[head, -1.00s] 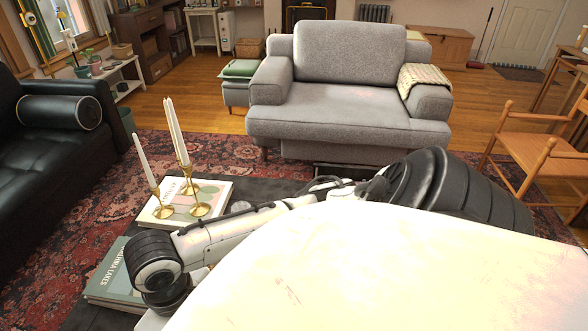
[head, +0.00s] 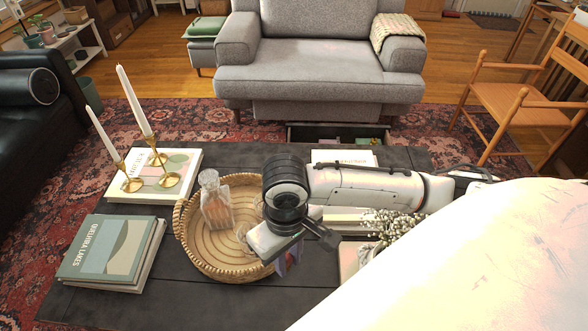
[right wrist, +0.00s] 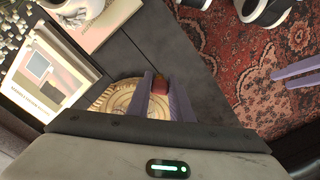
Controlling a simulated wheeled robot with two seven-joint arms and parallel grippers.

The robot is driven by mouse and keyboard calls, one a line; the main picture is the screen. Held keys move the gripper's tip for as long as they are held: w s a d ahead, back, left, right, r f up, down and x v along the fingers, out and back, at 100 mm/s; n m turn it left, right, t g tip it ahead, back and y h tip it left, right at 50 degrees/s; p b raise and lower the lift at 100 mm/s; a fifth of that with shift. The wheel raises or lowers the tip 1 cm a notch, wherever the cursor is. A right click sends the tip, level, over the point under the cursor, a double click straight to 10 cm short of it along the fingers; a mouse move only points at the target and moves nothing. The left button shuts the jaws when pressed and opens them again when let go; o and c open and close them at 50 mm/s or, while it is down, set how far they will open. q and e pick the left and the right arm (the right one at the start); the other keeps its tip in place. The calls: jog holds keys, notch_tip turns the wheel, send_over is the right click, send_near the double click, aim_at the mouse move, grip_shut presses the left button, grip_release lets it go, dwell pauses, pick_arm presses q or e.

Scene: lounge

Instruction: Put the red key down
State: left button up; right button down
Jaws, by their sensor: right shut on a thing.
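My right gripper (head: 287,258) is over the right part of a round wicker tray (head: 188,245) on the dark coffee table. In the right wrist view its purple fingers (right wrist: 161,98) are shut on the red key (right wrist: 160,85), of which only a small reddish block shows between the tips. The tray lies below and behind them.
A glass decanter (head: 215,202) and clear glassware stand in the tray. Books (head: 110,250) and brass candlesticks (head: 133,184) with white candles are to the left. Small white flowers (head: 392,226) and more books are to the right. Bare table (head: 160,290) shows in front.

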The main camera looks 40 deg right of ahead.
jog(key=shift+d+f+n, duration=0.25)
jog(key=shift+f+n, duration=0.05)
jog(key=shift+n, duration=0.2)
jog(key=w+d+f+n+b, duration=0.1)
jog(key=w+d+f+n, duration=0.4)
jog(key=n, duration=0.6)
jog(key=n+b, duration=0.2)
jog(key=n, duration=0.9)
send_over(315, 253)
notch_tip(315, 253, down, 12)
jog(key=shift+r, duration=0.15)
notch_tip(315, 253, down, 4)
jog(key=shift+r+b, duration=0.2)
jog(key=shift+b, duration=0.4)
jog(key=shift+r, duration=0.1)
